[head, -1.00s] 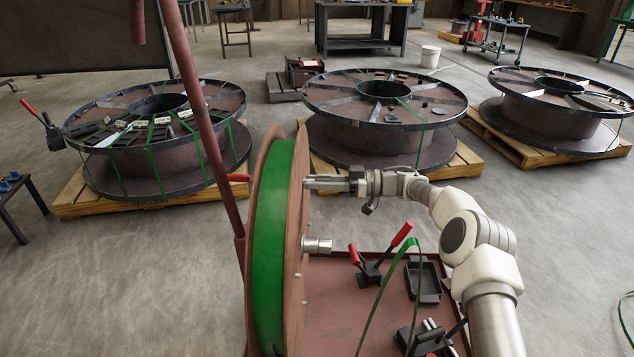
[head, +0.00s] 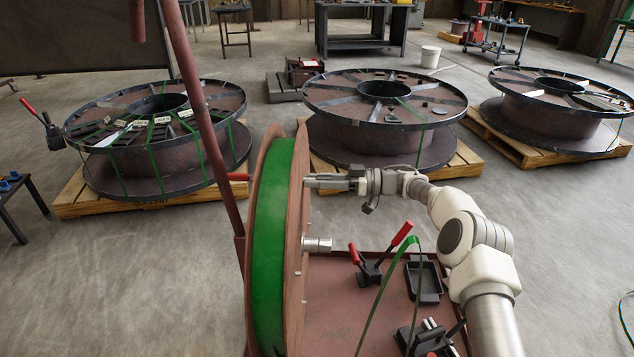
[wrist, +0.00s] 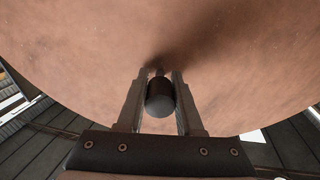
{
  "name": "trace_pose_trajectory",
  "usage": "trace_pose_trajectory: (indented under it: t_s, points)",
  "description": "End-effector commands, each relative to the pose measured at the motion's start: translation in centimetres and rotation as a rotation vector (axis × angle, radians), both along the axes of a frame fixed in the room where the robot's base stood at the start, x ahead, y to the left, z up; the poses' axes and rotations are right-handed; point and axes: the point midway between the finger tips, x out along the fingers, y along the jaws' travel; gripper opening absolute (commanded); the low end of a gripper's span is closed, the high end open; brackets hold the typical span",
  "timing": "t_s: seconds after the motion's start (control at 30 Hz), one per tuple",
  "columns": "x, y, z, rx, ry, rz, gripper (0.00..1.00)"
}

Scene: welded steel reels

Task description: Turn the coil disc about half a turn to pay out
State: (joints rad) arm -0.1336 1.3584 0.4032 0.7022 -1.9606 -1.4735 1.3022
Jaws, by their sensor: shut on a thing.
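The coil disc (head: 296,225) is a reddish-brown reel standing upright, seen almost edge-on in the head view, with green strap (head: 270,240) wound between its flanges. Its brown face (wrist: 80,50) fills the upper part of the wrist view. My gripper (wrist: 162,78) is at the upper right side of the disc, fingers pointing at the face. It is shut on a dark round handle knob (wrist: 160,100) that stands out from the face. In the head view my gripper (head: 310,183) hides the knob. A metal hub shaft (head: 318,244) sticks out below it.
A red-brown stand post (head: 205,130) rises left of the disc. A red-handled tool (head: 375,268) and a black tray (head: 424,280) sit on the red cart top (head: 335,315). A loose green strap (head: 383,287) arches there. Large reels on pallets stand behind.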

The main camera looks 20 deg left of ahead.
Motion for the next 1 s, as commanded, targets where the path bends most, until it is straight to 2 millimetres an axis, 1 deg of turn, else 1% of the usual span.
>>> trace_pose_trajectory:
  t_s: [0.03, 0.13, 0.3, 0.67, 0.7, 0.83, 1.0]
  points:
    - [0.4, 0.0, -0.8, -0.006, 0.010, -0.007, 0.00]
    - [1.0, 0.1, -1.2, -0.017, 0.039, -0.010, 0.00]
    - [1.4, 0.3, -1.1, -0.028, 0.076, -0.007, 0.00]
    - [1.4, 0.3, -0.8, -0.031, 0.088, -0.004, 0.00]
    - [1.4, 0.3, -0.8, -0.031, 0.088, -0.004, 0.40]
    - [1.4, 0.3, -0.8, -0.030, 0.087, -0.004, 0.64]
    - [1.4, 0.4, -0.8, -0.030, 0.087, -0.004, 0.64]
